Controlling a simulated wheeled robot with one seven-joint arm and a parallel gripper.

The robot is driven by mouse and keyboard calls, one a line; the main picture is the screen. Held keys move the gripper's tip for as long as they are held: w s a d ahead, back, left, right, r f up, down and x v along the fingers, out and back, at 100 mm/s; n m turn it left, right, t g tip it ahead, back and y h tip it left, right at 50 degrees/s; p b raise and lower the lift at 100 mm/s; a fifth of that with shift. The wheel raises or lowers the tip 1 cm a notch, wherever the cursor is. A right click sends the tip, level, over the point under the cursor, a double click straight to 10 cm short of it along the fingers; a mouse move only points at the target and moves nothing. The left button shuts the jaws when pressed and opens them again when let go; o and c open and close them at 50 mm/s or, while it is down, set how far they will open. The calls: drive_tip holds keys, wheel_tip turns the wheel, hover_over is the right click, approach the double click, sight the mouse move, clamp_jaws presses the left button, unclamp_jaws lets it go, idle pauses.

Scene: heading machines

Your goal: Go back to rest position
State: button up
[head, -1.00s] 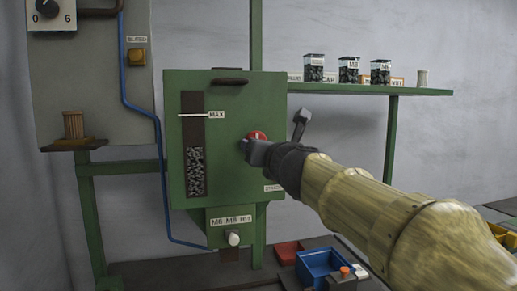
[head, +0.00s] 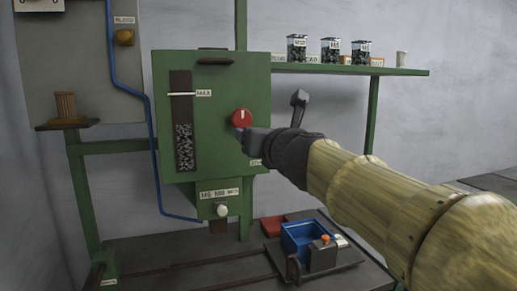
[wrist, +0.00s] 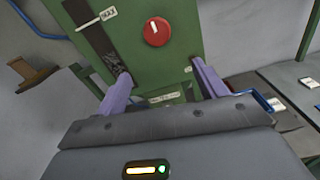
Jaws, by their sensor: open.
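My gripper (head: 245,141) is in front of the green machine box (head: 215,75), just below its red round knob (head: 241,119). In the wrist view my gripper (wrist: 160,88) has its two purple fingers wide apart with nothing between them. The red knob (wrist: 156,32) shows beyond the fingers, apart from them, with its white mark near upright. My yellowish arm reaches in from the right of the head view.
A green shelf (head: 400,71) with several labelled jars stands at the back right. A white knob (head: 222,210) is under the box. A blue bin (head: 300,237) sits on the dark bench (head: 170,250).

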drive_tip(key=s+d+f+n+g+h+p, duration=0.1)
drive_tip(key=s+d+f+n+g+p, duration=0.15)
drive_tip(key=f+n, duration=0.45)
drive_tip(key=s+d+f+n+g+h+p, duration=0.1)
drive_tip(key=d+f+n+g, duration=0.15)
drive_tip(key=f+n, duration=0.5)
drive_tip(key=s+d+f+n+g+p, duration=0.1)
drive_tip(key=f+n+g+p, duration=0.15)
drive_tip(key=f+n, duration=0.45)
drive_tip(key=s+d+f+n+g+h+p, duration=0.1)
drive_tip(key=s+d+f+n+g, duration=0.2)
drive_tip(key=s+f+n, duration=0.3)
drive_tip(key=s+d+f+n+g+h+p, duration=0.2)
drive_tip(key=s+f+n, duration=0.4)
drive_tip(key=s+f, duration=0.3)
drive_tip(key=s+d+g, duration=0.1)
drive_tip(key=d, duration=0.1)
drive_tip(key=shift+d+g, duration=0.35)
drive_tip(key=shift+d, duration=0.05)
drive_tip(key=shift+a+f+n, duration=0.1)
drive_tip(key=shift+n, duration=0.25)
